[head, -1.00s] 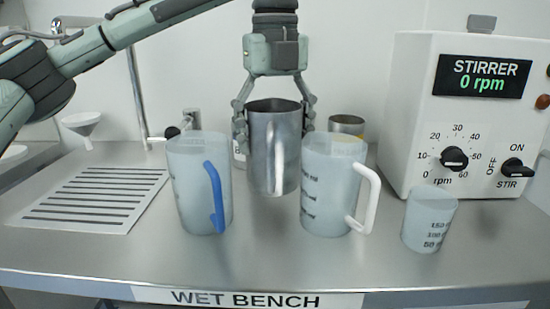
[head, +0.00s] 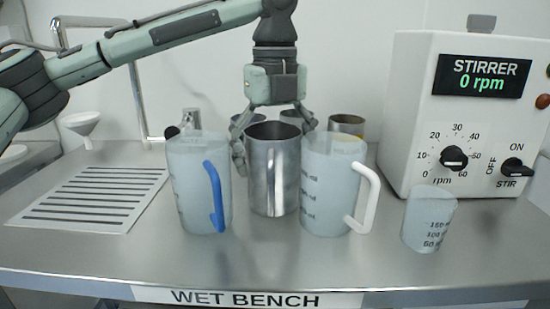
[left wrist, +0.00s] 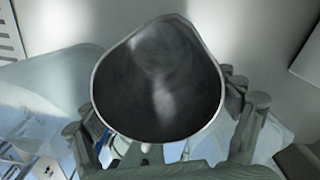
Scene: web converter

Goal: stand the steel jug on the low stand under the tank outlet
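The steel jug (head: 272,178) stands upright at the middle of the bench, between two clear plastic jugs. My left gripper (head: 273,150) comes down over it from above, with a finger on each side of its wall, shut on it. In the left wrist view the jug's open mouth (left wrist: 157,85) fills the middle, and the inside looks empty. The fingers flank its rim there. I cannot tell whether the jug's base touches the bench. The low stand and tank outlet cannot be made out. My right gripper is not in view.
A blue-handled plastic jug (head: 200,200) is close on the left, a white-handled one (head: 325,200) close on the right. A small beaker (head: 428,222) stands near the stirrer box (head: 465,110). Steel cups (head: 347,124) stand behind. A slotted drain plate (head: 90,200) lies left.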

